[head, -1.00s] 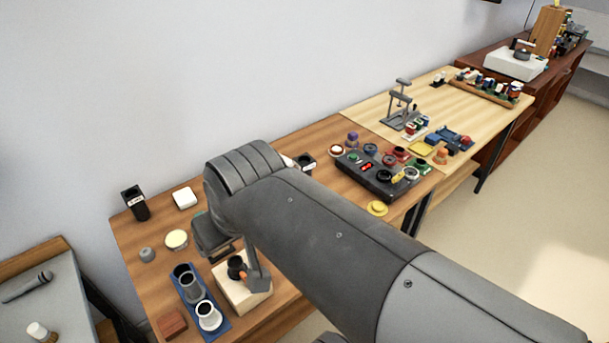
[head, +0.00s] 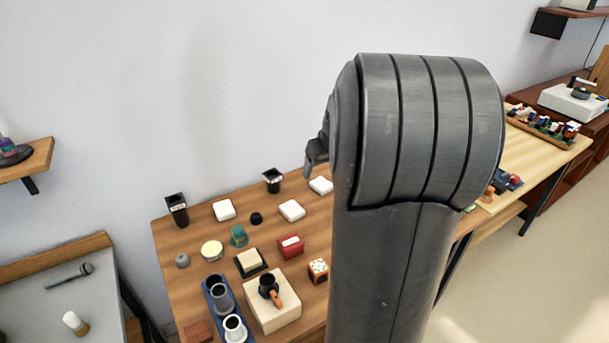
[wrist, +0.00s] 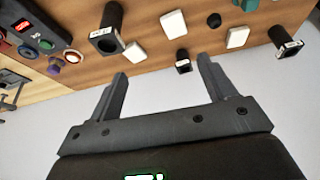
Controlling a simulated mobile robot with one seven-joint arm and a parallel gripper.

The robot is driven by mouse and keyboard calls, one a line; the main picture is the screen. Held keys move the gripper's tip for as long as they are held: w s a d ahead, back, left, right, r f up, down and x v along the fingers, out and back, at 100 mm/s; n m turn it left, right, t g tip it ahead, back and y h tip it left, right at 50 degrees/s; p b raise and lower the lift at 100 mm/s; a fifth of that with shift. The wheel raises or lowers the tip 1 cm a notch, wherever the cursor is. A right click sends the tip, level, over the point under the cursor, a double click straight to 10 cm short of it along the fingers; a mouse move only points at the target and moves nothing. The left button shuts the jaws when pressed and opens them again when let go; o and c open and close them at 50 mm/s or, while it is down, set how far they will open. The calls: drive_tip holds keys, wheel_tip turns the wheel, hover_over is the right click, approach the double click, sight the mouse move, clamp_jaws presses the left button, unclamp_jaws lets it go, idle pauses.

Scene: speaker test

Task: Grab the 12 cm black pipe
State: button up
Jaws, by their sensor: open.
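Three black, square-mouthed pipes of differing size with pale labels show in the wrist view: a large one (wrist: 106,38) at left, a small one (wrist: 183,62) in the middle and another (wrist: 285,40) at right. I cannot read the labels, so I cannot tell which is 12 cm. In the head view one black pipe (head: 177,209) stands upright at the table's back left and a shorter one (head: 272,181) farther right; the third is hidden, probably behind my arm. My gripper (wrist: 162,68) is open and empty, its fingers apart from every pipe. In the head view my arm hides most of it.
The wooden table (head: 190,265) also holds white blocks (head: 291,210), a blue tray with cups (head: 220,300), a pale block with a black cup (head: 273,313) and a red box (head: 291,246). The wall is close behind. A shelf (head: 25,160) juts out at left.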

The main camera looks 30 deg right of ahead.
drive_tip(key=w+d+f, duration=0.1)
drive_tip(key=d+f, duration=0.5)
drive_tip(key=d, duration=0.5)
drive_tip(key=x, duration=1.1)
drive_tip(key=shift+s+d+f, duration=0.1)
drive_tip(key=shift+d+f, duration=0.05)
drive_tip(key=shift+d, duration=0.1)
drive_tip(key=shift+c, duration=0.2)
drive_tip(key=c, duration=1)
